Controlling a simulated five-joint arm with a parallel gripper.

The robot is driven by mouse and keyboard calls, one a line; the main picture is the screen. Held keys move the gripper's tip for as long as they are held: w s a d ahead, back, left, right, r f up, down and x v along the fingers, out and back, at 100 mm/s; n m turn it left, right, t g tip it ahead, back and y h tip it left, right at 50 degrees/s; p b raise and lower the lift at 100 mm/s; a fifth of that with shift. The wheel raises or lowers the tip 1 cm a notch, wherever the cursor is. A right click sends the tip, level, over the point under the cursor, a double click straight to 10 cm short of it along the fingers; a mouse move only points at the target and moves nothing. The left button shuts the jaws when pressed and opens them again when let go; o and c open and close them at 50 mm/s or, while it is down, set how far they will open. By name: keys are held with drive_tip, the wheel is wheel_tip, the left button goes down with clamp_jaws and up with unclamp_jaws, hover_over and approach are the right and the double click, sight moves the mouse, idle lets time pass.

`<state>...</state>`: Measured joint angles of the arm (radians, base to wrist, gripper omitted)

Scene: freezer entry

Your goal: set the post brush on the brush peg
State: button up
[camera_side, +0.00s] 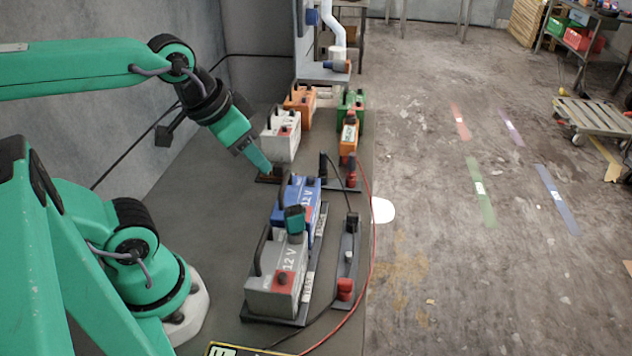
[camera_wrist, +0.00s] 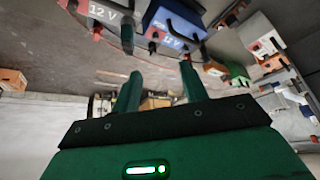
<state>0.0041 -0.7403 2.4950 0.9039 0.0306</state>
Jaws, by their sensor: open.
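My gripper (camera_side: 263,165) is open, with its fingertips low over a small dark brown base (camera_side: 268,178) beside the blue battery. The wrist view shows the two green fingers (camera_wrist: 160,88) spread apart with nothing held between them. A small teal-and-dark piece (camera_side: 294,219), which looks like the post brush, stands on top of the batteries between the blue and grey ones, apart from my gripper. A dark upright cylinder (camera_wrist: 127,38) in the wrist view may be the same piece. I cannot make out the brush peg for sure; the brown base may carry it.
A grey 12 V battery (camera_side: 273,285) and a blue 12 V battery (camera_side: 305,192) stand on a dark tray close by. White (camera_side: 281,140), orange (camera_side: 300,106) and green (camera_side: 356,104) batteries stand behind. Cables and red-capped clamps (camera_side: 345,289) run along the bench's right edge.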

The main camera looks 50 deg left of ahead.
drive_tip(key=w+d+m+g, duration=0.1)
drive_tip(key=m+g, duration=0.1)
drive_tip(key=m, duration=0.3)
drive_tip(key=m+g, duration=0.4)
drive_tip(key=m, duration=1.2)
hover_over(294, 207)
wheel_tip(294, 207, down, 5)
drive_tip(key=shift+r, duration=0.2)
drive_tip(key=shift+f, duration=0.1)
drive_tip(key=shift+f, duration=1.2)
drive_tip(key=shift+f, duration=0.1)
drive_tip(key=shift+f, duration=2.5)
